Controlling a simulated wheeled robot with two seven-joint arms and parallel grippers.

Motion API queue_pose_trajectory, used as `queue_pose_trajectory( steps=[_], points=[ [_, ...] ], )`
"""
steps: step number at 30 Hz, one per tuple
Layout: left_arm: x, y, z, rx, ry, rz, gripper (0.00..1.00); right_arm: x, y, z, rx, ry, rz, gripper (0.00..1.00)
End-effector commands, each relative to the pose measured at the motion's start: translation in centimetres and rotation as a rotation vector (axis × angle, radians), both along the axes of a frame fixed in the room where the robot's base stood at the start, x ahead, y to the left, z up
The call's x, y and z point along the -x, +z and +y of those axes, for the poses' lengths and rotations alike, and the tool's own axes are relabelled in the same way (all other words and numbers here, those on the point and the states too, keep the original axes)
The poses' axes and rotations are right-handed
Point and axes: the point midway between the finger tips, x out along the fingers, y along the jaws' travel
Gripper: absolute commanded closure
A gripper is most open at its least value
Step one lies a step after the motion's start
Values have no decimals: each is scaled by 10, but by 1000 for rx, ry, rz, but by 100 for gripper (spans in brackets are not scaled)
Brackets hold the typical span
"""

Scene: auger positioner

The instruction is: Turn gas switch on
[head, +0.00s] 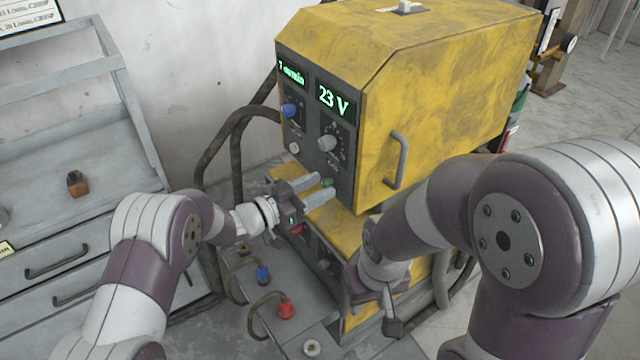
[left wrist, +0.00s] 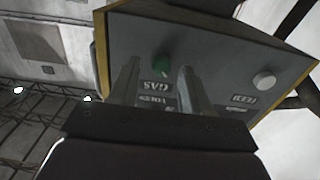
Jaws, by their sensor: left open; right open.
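The gas switch is a small green knob (left wrist: 162,64) with a GAS label beside it, upside down in the left wrist view. In the head view the green knob (head: 327,182) sits low on the dark front panel of the yellow machine. My left gripper (head: 319,187) is open at the panel, with its fingers on either side of the knob. In the left wrist view the left gripper (left wrist: 158,72) shows the knob between its fingertips; I cannot tell whether they touch it. My right gripper (head: 392,322) is low in front of the machine, away from the knob.
The yellow machine (head: 450,85) shows 23 V and has blue and grey knobs above the switch. A handle (head: 398,160) sticks out of its side. Cables with blue (head: 262,274) and red (head: 286,308) plugs lie below. A grey drawer cabinet (head: 60,240) stands at left.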

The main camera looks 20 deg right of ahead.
Motion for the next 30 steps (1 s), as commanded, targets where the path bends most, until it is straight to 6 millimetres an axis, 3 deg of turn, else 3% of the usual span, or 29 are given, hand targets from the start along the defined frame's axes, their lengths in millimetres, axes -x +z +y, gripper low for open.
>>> queue_pose_trajectory(
  steps=[4, 11, 12, 16, 17, 30],
  points=[
    [-4, 0, -12, 0, 1, 1, 52, 0, 1, 0, 0, 0, 0, 57],
    [-5, 0, -13, 0, 2, 1, 52, 0, 1, 0, 0, 0, 0, 57],
    [-5, 0, -13, 0, 2, 1, 55, 0, 1, 0, 0, 0, 0, 57],
    [-5, 0, -13, 0, 2, 1, 98, 0, 1, 0, 0, 0, 0, 57],
    [-5, 0, -13, -1, 2, 1, 100, 0, 1, 0, 0, 0, 0, 57],
    [-5, -4, -13, -29, 2, -74, 100, 0, -11, 0, 0, 0, 0, 57]
  ],
)
